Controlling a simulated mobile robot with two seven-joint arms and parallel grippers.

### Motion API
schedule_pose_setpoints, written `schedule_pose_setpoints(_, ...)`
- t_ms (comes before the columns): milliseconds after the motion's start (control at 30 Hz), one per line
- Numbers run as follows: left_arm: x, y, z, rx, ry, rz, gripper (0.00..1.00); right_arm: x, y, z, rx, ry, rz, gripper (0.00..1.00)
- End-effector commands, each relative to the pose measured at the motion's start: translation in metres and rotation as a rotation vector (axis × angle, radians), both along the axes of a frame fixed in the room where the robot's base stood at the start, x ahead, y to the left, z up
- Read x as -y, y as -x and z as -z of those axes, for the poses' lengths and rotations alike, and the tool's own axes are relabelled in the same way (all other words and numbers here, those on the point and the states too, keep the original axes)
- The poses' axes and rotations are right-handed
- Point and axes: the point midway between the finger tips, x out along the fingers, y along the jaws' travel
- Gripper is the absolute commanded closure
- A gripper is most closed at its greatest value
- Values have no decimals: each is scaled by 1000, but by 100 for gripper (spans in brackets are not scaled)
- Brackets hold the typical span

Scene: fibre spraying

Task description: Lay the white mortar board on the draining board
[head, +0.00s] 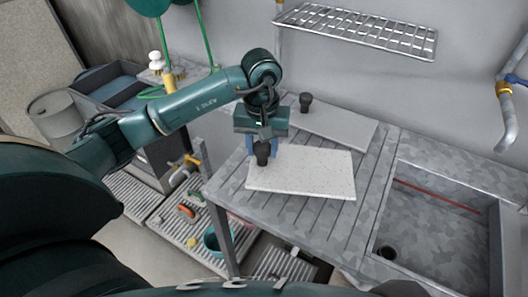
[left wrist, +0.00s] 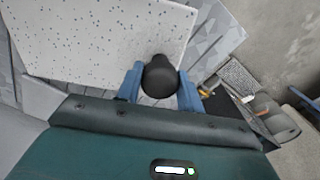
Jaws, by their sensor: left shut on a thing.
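The white mortar board (head: 308,172) is a speckled, flat, pale slab with a dark knob handle near its left end. It is over the ribbed metal draining board (head: 228,186), left of the sink. I cannot tell whether it touches the ribs. My left gripper (head: 262,150) points down, shut on the board's dark knob. In the left wrist view the blue fingers (left wrist: 160,88) stand on both sides of the round black knob (left wrist: 158,76), with the speckled board (left wrist: 100,35) beyond. My right gripper is not in view.
A second, greyer board (head: 340,127) with a dark knob (head: 305,102) lies behind on the draining board. The sink (head: 440,235) is to the right. A wire rack (head: 360,30) hangs on the wall above. A tap with a yellow fitting (head: 503,90) is at far right.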

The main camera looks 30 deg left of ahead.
Motion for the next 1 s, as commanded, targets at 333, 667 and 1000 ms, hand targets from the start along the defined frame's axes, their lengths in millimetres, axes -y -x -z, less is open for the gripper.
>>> schedule_pose_setpoints(333, 0, 0, 26, 3, 1, 1, 100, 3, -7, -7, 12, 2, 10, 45)
schedule_pose_setpoints(667, 0, 0, 26, 0, 0, 1, 43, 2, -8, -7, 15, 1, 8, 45)
schedule_pose_setpoints(1000, 0, 0, 21, 1, 1, 2, 41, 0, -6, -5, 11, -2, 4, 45)
